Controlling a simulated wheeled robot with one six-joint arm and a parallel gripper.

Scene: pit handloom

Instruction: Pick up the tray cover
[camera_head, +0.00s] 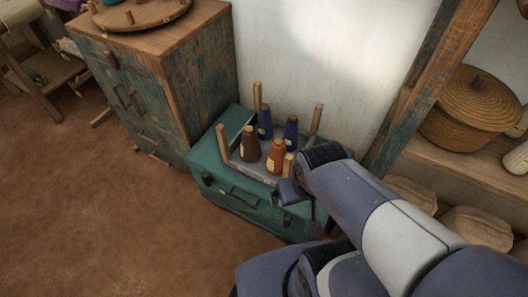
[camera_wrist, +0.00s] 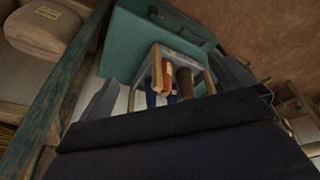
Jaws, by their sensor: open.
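I cannot pick out a separate tray cover with certainty. A grey tray (camera_head: 250,168) with wooden corner posts sits on a green chest (camera_head: 232,196), and several thread cones stand in it, brown (camera_head: 250,146), orange (camera_head: 275,157) and dark blue (camera_head: 264,122). The tray (camera_wrist: 183,48) and the chest (camera_wrist: 128,48) also show in the wrist view. My gripper (camera_head: 302,198) is at the tray's near right corner in the head view. In the wrist view its two grey fingers are apart, with the tray seen between them. Whether a finger touches the tray is unclear.
A worn wooden cabinet (camera_head: 138,88) stands left of the chest, with a round wooden board (camera_head: 145,14) on top. A weathered post (camera_head: 420,85) and a shelf with a lidded basket (camera_head: 470,110) and sacks are at the right. The brown floor (camera_head: 90,220) at front left is clear.

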